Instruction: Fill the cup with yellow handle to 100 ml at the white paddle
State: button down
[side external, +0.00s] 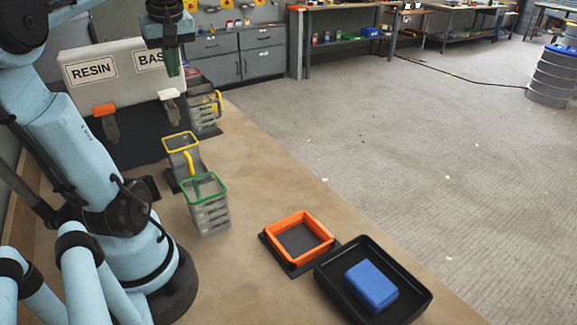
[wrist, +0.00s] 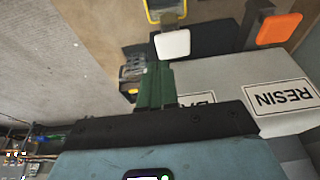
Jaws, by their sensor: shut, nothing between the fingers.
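A clear cup with a yellow rim and yellow handle (side external: 182,142) stands in front of the dispenser; its rim (wrist: 166,10) shows at the top of the wrist view, partly cut off. I cannot make out any liquid in it. The white paddle (side external: 169,94) sticks out from the dispenser under the partly hidden "BAS…" label; it also shows in the wrist view (wrist: 172,43). My gripper (side external: 172,73) points down just above the white paddle, apart from it as far as I can tell. Its green fingers (wrist: 157,66) are shut and empty.
The dispenser (side external: 88,66) has an orange paddle (side external: 103,108) under "RESIN". A green-rimmed cup (side external: 208,212) stands nearer; another cup (side external: 203,115) with a yellow handle stands farther back. An orange square mould (side external: 325,231) and black tray (side external: 420,293) with a blue block (side external: 371,285) are front right.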

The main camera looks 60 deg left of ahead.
aim_at(177, 91)
jog(key=shift+f, duration=1.5)
jog(key=shift+f, duration=1.1)
jog(key=shift+d, duration=0.1)
dwell(1.0)
jog(key=a+v, duration=0.1)
jog(key=v, duration=1.3)
jog(key=shift+a+r, duration=0.2)
jog(key=shift+r, duration=0.15)
